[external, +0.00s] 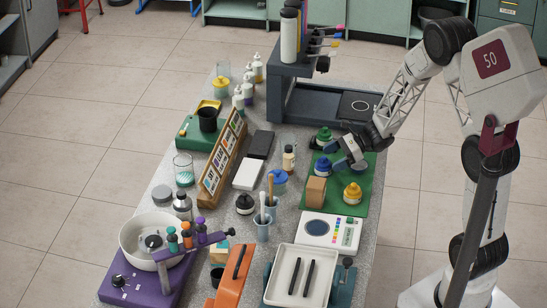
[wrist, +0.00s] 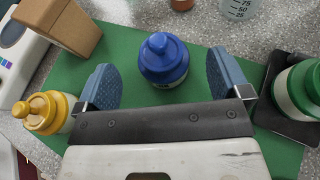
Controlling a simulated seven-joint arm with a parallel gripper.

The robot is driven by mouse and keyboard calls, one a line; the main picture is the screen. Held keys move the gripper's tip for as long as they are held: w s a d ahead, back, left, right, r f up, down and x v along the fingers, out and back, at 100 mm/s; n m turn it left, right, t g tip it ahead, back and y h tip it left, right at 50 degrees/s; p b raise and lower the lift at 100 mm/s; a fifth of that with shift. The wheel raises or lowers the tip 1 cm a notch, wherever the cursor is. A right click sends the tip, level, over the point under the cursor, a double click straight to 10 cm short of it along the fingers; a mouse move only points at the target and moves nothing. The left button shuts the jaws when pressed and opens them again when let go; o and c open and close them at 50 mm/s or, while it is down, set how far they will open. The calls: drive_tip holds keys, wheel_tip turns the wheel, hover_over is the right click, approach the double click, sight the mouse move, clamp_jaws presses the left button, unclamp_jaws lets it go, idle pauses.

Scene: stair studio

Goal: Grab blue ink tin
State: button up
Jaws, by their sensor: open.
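The blue ink tin (external: 322,168) is a small bottle-like container with a blue cap, upright on the green mat (external: 360,170). In the wrist view the blue tin (wrist: 163,58) lies between my gripper's two blue-padded fingers, toward their tips, with a visible gap on each side. My gripper (wrist: 165,78) is open and empty. In the external view my gripper (external: 346,156) is low over the mat, just right of the blue tin. The tin's lower body is mostly hidden under its cap in the wrist view.
A yellow-capped tin (external: 352,193), a green-capped tin (external: 322,138) and a brown block (external: 316,191) stand around the blue tin. In the wrist view the green-capped tin (wrist: 298,92) is close to the right finger and the yellow one (wrist: 42,112) to the left.

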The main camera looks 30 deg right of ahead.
sight(325, 161)
drive_tip(key=shift+x, duration=2)
drive_tip(key=c, duration=1.2)
drive_tip(key=shift+r, duration=0.1)
drive_tip(key=shift+r, duration=4.85)
drive_tip(key=shift+c, duration=0.2)
